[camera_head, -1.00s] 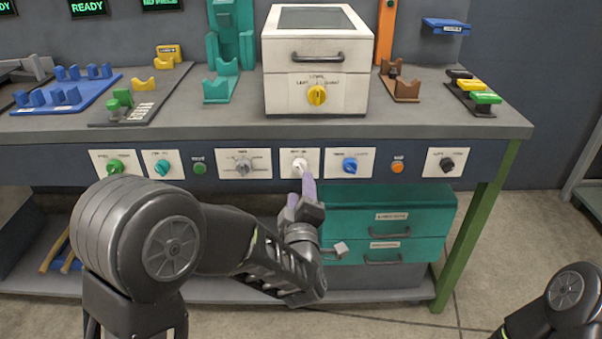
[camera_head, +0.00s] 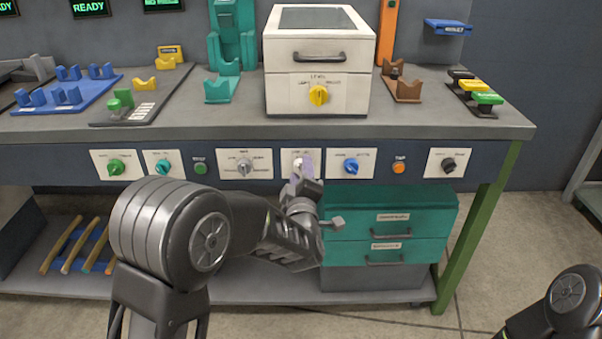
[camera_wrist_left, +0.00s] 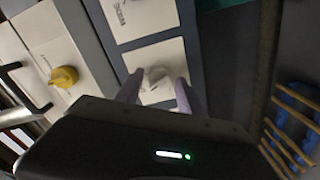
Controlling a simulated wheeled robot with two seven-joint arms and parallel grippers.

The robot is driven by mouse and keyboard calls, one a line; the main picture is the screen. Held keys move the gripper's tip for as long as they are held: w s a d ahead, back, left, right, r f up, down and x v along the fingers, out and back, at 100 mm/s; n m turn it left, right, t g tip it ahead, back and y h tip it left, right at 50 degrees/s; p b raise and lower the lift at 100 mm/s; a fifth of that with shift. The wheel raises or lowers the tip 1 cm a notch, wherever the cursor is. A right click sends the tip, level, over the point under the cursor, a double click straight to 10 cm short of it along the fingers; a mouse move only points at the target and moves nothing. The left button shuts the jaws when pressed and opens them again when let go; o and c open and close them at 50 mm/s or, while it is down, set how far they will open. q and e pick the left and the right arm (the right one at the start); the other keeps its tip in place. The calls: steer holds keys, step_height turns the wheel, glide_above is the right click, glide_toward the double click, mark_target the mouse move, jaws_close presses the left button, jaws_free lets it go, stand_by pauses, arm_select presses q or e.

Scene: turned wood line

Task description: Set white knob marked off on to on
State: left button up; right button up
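The white knob (camera_wrist_left: 157,75) sits on a white plate (camera_wrist_left: 153,57) in the left wrist view, with small lettering too blurred to read. In the head view the plate (camera_head: 289,157) is on the blue front panel of the bench, and my fingers partly cover the knob. My left gripper (camera_wrist_left: 158,92) is open, with one pale purple finger on each side of the knob. Whether the fingers touch it I cannot tell. In the head view my left gripper (camera_head: 304,166) is right at the plate. My right gripper is out of view.
A grey knob (camera_head: 244,167) is to the left and a blue knob (camera_head: 351,166) to the right on the same panel. A white box with a yellow knob (camera_head: 318,95) stands above on the bench. Teal drawers (camera_head: 390,205) stand below, close to my gripper.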

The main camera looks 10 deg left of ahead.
arm_select(q)
jaws_close()
steer(key=shift+m, duration=0.4)
steer(key=m+p, duration=0.1)
steer(key=m, duration=0.7)
steer(key=shift+p, duration=0.3)
stand_by(0.5)
steer(key=shift+o, duration=1.2)
jaws_free()
